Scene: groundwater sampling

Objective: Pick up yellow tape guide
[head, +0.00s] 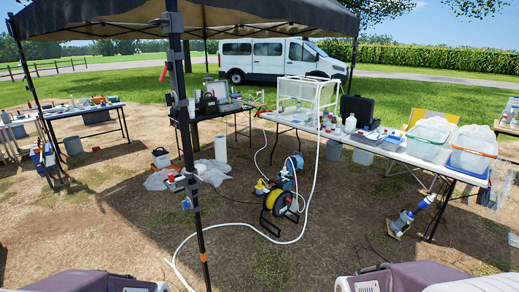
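A small yellow piece (261,186) shows on the ground equipment in the middle of the head view, just left of a blue-and-white device (289,172). It may be the yellow tape guide, but it is too small to tell. Close in front of it stands a reel with a yellow hub (280,202) on a black frame. Parts of my two arms show at the bottom left and bottom right edges. Neither gripper is in view, and both arms are well short of the equipment.
A dark canopy pole (189,150) stands upright left of the reel. A white hose (243,224) loops over the ground around the reel. A white table (385,150) with clear bins stands right, a black table (212,113) behind. The dirt in front is mostly clear.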

